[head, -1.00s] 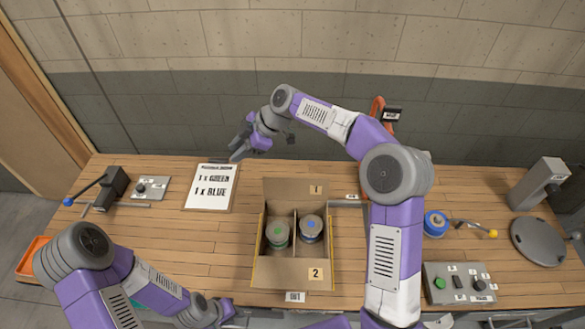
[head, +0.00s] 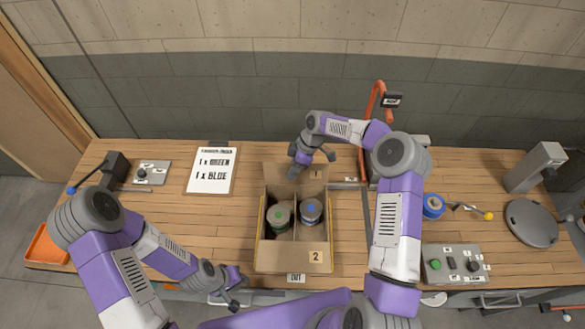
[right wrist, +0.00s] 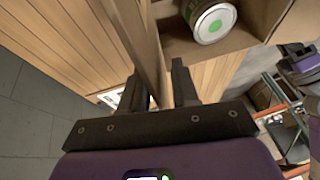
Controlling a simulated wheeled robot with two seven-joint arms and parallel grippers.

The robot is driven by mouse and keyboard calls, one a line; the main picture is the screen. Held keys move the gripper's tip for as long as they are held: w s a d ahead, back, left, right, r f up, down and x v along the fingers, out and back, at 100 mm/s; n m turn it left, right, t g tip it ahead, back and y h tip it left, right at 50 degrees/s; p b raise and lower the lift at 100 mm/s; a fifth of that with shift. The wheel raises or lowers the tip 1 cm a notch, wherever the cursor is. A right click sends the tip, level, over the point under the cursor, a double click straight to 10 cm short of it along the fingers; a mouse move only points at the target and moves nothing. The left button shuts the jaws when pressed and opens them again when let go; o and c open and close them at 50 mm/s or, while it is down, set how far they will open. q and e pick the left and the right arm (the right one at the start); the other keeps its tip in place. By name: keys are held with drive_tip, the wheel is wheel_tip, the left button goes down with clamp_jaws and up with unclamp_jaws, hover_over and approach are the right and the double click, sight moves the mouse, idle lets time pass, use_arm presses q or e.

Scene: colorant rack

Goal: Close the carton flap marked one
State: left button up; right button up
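The open carton (head: 262,225) stands mid-table with a green-marked can (head: 279,215) and a blue-marked can (head: 311,211) in separate compartments. Flap one (head: 275,174), at the back, stands raised; its label is partly covered. Flap two (head: 290,258) is at the front, folded outward. My right gripper (head: 312,163) is at flap one's top edge. In the right wrist view, the fingers of my right gripper (right wrist: 158,85) are apart with a thin brown panel between them, and a gap shows beside it. My left gripper (head: 238,289) is open and empty, left of the carton's front.
An order sheet (head: 212,169) lies at the back left, beside a lever device (head: 114,168). A blue spool (head: 433,206), a grey disc (head: 531,222) and a button box (head: 455,264) are on the right. An orange tray (head: 46,247) is at the left edge.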

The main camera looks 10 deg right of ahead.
drive_tip(key=shift+a+f, duration=0.1)
drive_tip(key=shift+f, duration=0.15)
drive_tip(key=shift+c, duration=0.3)
clamp_jaws()
drive_tip(key=shift+r, duration=0.1)
idle(0.9)
